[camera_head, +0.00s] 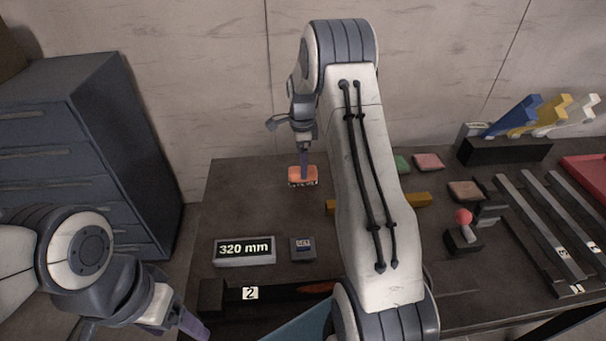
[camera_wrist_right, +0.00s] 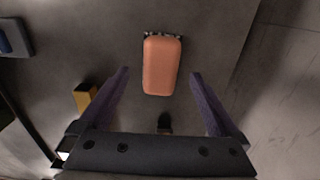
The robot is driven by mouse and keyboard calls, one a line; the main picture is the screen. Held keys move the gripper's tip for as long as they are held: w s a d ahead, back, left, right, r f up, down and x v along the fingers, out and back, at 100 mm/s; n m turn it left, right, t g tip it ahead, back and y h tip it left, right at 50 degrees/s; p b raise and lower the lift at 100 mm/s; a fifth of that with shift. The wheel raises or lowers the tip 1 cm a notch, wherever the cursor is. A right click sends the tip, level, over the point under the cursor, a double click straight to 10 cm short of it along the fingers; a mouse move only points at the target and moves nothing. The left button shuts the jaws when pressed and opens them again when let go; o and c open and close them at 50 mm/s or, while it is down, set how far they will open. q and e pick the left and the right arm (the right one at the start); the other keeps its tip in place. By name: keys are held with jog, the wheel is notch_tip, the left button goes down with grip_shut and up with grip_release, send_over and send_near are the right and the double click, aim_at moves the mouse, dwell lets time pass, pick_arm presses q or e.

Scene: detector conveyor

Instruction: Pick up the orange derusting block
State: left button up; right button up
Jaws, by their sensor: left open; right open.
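The orange derusting block (camera_head: 303,174) lies on the dark table near its back left part, and its dark bristly edge shows. In the right wrist view the block (camera_wrist_right: 162,66) is seen from above, with its lower end between the two finger tips. My right gripper (camera_head: 304,163) is open and points down at the block, with a finger overlapping it in the head view. In the right wrist view the open fingers (camera_wrist_right: 160,76) stand one on each side, with gaps to the block. My left gripper (camera_head: 190,328) is open and empty at the lower left.
A 320 mm display (camera_head: 244,251) and a small dark device (camera_head: 303,248) stand in front. A yellow bar (camera_head: 413,200), green block (camera_head: 402,164) and pink block (camera_head: 429,161) lie right, partly behind my arm. A red-knobbed joystick (camera_head: 463,228) stands further right. A drawer cabinet (camera_head: 75,140) is left.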

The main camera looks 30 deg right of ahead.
jog(key=shift+d+f, duration=0.1)
jog(key=shift+f, duration=1.9)
grip_shut()
jog(key=shift+r, duration=0.15)
notch_tip(320, 180, up, 4)
jog(key=shift+r, duration=0.1)
jog(key=s+d+r+b, duration=0.2)
jog(key=s+d+r, duration=0.4)
jog(key=s, duration=0.3)
jog(key=shift+s+d+r, duration=0.25)
jog(key=shift+s+r, duration=0.05)
jog(key=shift+s, duration=0.1)
